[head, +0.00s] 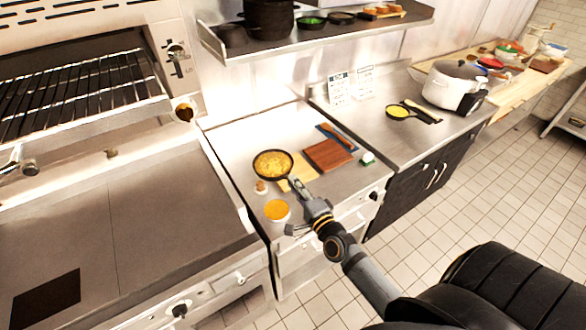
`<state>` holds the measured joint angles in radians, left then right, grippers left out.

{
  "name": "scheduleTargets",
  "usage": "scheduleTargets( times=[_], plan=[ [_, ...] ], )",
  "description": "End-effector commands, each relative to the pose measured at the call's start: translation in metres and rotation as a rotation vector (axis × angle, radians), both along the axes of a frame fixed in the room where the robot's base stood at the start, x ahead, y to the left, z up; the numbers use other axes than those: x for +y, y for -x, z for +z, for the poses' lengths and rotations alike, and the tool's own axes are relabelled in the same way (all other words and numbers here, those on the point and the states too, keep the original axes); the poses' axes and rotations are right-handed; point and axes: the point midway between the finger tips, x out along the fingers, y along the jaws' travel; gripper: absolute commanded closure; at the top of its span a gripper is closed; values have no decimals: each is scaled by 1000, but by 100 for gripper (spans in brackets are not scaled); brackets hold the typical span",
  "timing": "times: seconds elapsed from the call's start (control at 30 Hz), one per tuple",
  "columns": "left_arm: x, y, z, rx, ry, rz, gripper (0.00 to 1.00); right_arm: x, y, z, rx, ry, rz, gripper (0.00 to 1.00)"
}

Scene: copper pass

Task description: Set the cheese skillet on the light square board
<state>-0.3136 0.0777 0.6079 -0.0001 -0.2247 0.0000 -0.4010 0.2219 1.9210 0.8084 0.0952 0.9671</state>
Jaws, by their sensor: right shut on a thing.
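The cheese skillet (272,164), a dark round pan with mottled yellow filling, is at the left of the light square board (304,173). Its right rim meets or overlaps the board's left side in the picture; I cannot tell whether it touches or hangs above. My right gripper (299,187) is shut on the skillet's handle, in front of the board, and hides part of it. My left gripper is not in view.
A reddish-brown board (328,154) lies right of the light board, with a blue strip-like item (337,137) behind. A small jar (261,187) and an orange-topped tub (277,210) stand in front. Another yellow-filled pan (398,112) and a white pot (455,86) sit further right.

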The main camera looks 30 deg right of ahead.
Motion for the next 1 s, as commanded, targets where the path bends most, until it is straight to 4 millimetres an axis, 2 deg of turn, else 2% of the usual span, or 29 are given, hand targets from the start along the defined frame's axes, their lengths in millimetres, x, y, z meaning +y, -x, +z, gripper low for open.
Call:
scheduleTargets(
  times=[0.07, 0.17, 0.37, 0.4, 0.5, 0.63, 0.87, 1.0],
  plan=[
    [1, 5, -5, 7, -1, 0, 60, -10, -8, -4, -8, 6, 0, 100],
    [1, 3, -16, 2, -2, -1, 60, -30, -24, -18, -9, 8, 0, 100],
    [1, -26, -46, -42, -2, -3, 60, -74, -55, -45, -11, 8, -1, 100],
    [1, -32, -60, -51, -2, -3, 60, -78, -59, -60, -9, 6, -1, 100],
    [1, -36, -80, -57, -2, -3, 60, -90, -68, -76, -9, 5, -1, 100],
    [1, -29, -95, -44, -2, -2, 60, -100, -75, -86, -10, 2, 0, 100],
    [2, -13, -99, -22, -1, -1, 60, -103, -78, -87, -10, 0, 1, 100],
    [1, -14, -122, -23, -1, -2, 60, -110, -83, -108, -8, 2, 0, 100]
  ],
)
